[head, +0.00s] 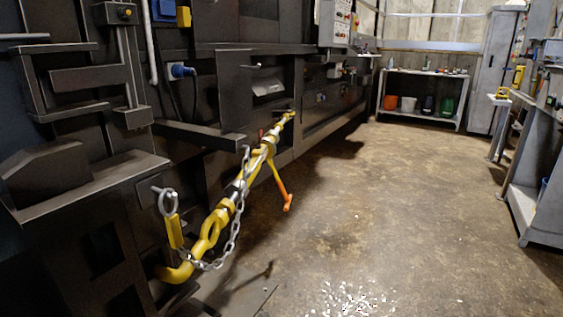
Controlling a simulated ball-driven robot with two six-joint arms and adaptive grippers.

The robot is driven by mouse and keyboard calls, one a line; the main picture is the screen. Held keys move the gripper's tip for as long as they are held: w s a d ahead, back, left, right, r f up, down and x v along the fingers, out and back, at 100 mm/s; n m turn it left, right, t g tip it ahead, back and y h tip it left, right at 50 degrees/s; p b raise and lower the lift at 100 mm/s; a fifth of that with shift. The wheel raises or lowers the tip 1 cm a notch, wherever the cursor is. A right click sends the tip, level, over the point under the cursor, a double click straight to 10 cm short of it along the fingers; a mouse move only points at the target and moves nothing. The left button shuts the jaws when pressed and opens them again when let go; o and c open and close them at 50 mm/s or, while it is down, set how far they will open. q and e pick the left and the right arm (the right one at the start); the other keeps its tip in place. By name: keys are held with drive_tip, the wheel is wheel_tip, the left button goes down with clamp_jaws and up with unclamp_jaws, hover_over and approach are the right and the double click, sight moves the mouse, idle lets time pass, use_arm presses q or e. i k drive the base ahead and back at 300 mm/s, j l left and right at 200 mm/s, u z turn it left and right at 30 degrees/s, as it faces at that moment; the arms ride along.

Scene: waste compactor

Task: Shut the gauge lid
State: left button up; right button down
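A dark compactor wall (215,100) fills the left of the head view. On a dark box on this wall, a small pale grey tilted flap (268,87) shows; it may be the gauge lid, but I cannot tell for sure. No gauge face can be made out at this distance. Neither my left nor my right gripper is in the picture, and nothing is seen touching the flap.
A yellow ratchet binder (218,217) with an orange handle (286,200) and a hanging chain (236,235) runs along the compactor's side. A control panel (335,22) is farther back. Shelves (423,75) stand at the back, a bench at right. The concrete floor (400,200) is mostly clear.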

sight(262, 86)
drive_tip(key=i+l+z, duration=0.3)
drive_tip(key=i, duration=0.15)
drive_tip(key=i+l+z, duration=0.2)
drive_tip(key=i+z, duration=0.45)
drive_tip(key=i, duration=0.3)
drive_tip(key=i+u, duration=0.3)
drive_tip(key=i, duration=0.15)
drive_tip(key=i+l+u, duration=0.1)
drive_tip(key=i+u, duration=0.25)
drive_tip(key=i+l+u, duration=0.3)
drive_tip(key=i, duration=0.2)
